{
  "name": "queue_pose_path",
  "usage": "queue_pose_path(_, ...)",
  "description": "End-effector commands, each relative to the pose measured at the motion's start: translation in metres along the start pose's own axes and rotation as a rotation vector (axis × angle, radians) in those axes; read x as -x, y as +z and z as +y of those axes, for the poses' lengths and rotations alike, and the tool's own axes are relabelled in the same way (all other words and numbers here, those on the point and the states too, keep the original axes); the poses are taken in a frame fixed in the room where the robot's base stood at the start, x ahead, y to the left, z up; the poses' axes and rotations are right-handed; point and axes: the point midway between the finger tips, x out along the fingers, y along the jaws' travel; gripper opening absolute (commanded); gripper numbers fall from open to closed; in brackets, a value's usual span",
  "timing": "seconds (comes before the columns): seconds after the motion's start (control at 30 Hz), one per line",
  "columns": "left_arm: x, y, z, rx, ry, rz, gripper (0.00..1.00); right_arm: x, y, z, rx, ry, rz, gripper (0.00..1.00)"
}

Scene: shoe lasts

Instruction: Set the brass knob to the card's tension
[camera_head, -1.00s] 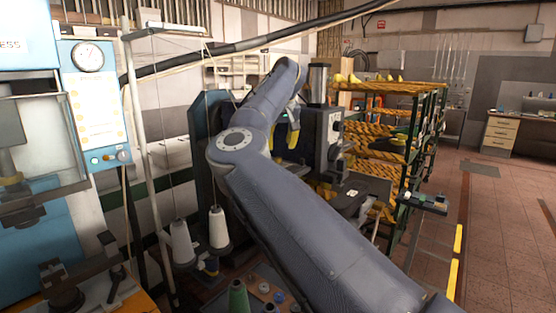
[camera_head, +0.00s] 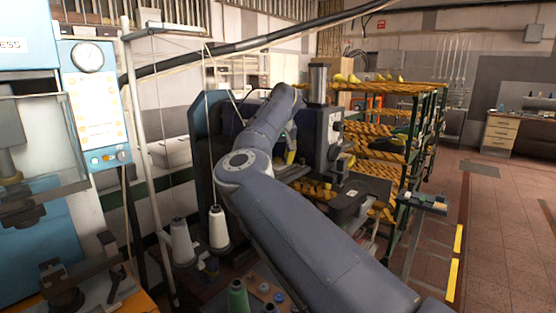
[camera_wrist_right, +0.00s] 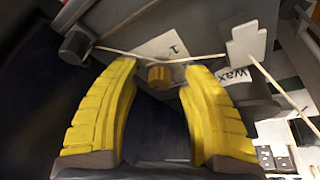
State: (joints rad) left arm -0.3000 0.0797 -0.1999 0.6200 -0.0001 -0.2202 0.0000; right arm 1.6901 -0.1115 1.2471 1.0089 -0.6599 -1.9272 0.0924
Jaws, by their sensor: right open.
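The brass knob (camera_wrist_right: 158,76) is a small ridged cylinder. In the right wrist view it lies between the fingertips of my right gripper (camera_wrist_right: 160,66), whose two yellow ribbed fingers are spread apart. A gap shows on each side of the knob; how far it is in depth I cannot tell. A pale card (camera_wrist_right: 163,47) with a mark like a "1" is just behind the knob. In the head view one yellow finger of my right gripper (camera_head: 290,157) shows at the machine (camera_head: 322,140), and my arm hides the knob. My left gripper is out of view.
A thread (camera_wrist_right: 130,54) runs past the knob toward a grey block marked "WAX" (camera_wrist_right: 245,85). A rack of yellow lasts (camera_head: 385,145) stands to the right. Open floor (camera_head: 500,220) lies further right.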

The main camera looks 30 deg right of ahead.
Motion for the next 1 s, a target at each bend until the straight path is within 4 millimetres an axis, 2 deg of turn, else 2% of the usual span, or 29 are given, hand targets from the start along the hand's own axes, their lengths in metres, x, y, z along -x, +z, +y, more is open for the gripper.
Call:
queue_pose_path(0.07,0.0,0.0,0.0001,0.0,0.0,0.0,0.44,0.0002,0.0,0.0001,0.0,0.0,0.0,0.39)
queue_pose_path(0.4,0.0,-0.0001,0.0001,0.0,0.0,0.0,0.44,0.0004,-0.0001,0.0001,0.0,0.0,0.001,0.0)
queue_pose_path(0.8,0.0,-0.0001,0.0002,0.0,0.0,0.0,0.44,0.0008,-0.0009,0.0001,0.006,-0.004,0.003,0.0)
queue_pose_path(1.0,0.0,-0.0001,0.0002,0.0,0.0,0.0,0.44,0.0013,-0.0015,0.0013,0.13,-0.058,0.005,0.0)
